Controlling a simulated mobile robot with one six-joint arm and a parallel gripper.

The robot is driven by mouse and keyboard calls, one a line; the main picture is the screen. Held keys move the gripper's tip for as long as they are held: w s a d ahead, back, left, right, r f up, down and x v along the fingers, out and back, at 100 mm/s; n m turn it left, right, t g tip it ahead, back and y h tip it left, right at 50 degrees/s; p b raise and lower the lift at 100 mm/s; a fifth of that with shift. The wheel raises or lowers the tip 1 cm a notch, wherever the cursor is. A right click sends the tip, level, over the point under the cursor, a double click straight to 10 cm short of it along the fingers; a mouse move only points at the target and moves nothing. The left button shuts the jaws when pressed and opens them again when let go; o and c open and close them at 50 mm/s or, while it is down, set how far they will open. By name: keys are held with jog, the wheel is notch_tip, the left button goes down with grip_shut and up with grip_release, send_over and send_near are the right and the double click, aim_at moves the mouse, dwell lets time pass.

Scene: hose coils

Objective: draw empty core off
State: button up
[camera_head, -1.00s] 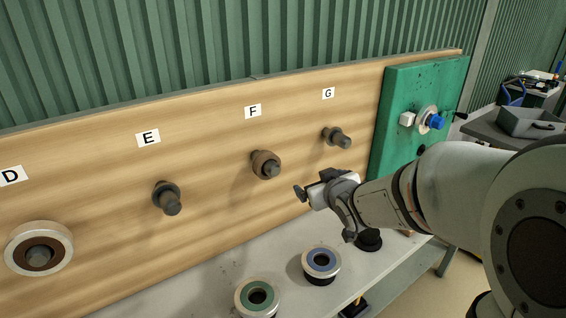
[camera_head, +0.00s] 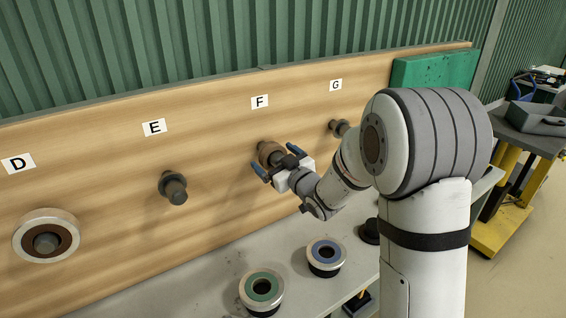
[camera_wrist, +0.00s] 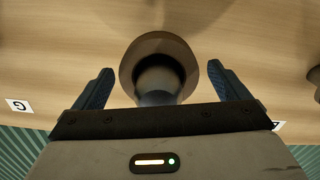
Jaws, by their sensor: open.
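The empty core (camera_head: 268,149) is a brown ring on the peg under label F on the wooden board. In the wrist view the core (camera_wrist: 137,50) shows as a brown ring around the dark peg (camera_wrist: 158,84). My gripper (camera_head: 271,167) is open in front of peg F. In the wrist view its two blue-padded fingers (camera_wrist: 159,84) stand on either side of the core, with a visible gap at each side. In the head view the gripper partly covers the core and hides most of the peg.
Peg D holds a coil with a pale rim (camera_head: 46,236). Pegs E (camera_head: 173,188) and G (camera_head: 338,127) look bare. A green-centred coil (camera_head: 261,291) and a blue-centred coil (camera_head: 326,257) sit on the pale bench (camera_head: 215,285) below. A green panel (camera_head: 432,68) is at the right.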

jog(key=shift+w+a, duration=0.4)
jog(key=shift+w, duration=0.1)
jog(key=c, duration=1.1)
jog(key=shift+s+d+f+b, duration=0.1)
jog(key=shift+s+d+b, duration=0.2)
jog(key=shift+s+d, duration=0.15)
jog(key=shift+b+v, duration=1)
jog(key=shift+v, duration=1.9)
jog(key=b+v, duration=0.1)
jog(key=v, duration=0.5)
jog(key=shift+s+d, duration=0.1)
jog(key=shift+s, duration=0.05)
